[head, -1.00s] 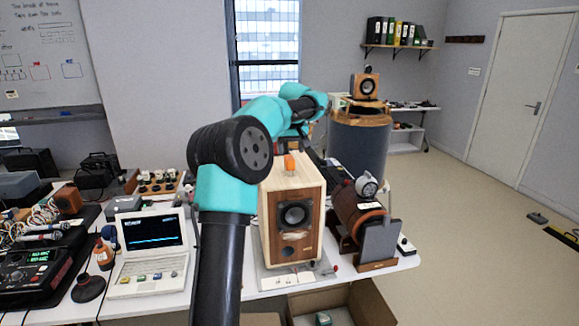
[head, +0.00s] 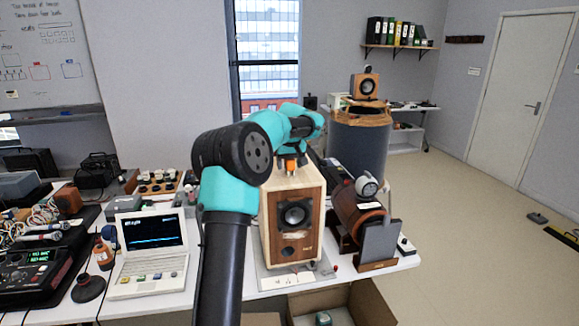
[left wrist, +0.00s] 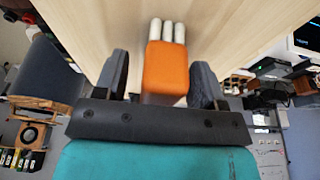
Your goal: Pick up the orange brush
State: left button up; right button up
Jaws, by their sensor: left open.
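The orange brush (head: 290,167) is on the top of the wooden speaker (head: 306,246) in the head view, partly hidden by my left gripper (head: 291,157) just above it. In the left wrist view the brush (left wrist: 167,68) shows as an orange block with several white rods at its far end. It lies between the two dark fingers of my left gripper (left wrist: 161,66), with a gap on each side. The left gripper is open and holds nothing. My right gripper is not in view.
An open cardboard box (head: 365,303) is below the table's front edge. A tall dark drum (head: 358,147) stands behind.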

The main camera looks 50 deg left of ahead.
pick_arm(q)
jog(key=shift+f, duration=0.15)
dwell(0.3)
jog(key=c, duration=1.1)
jog(key=shift+r, duration=1.8)
jog(key=s+d, duration=0.3)
jog(key=d, duration=0.1)
jog(key=s+d+r, duration=0.1)
jog(key=s+d, duration=0.6)
jog(key=d, duration=0.1)
jog(key=shift+s+r, duration=0.2)
jog(key=shift+s, duration=0.1)
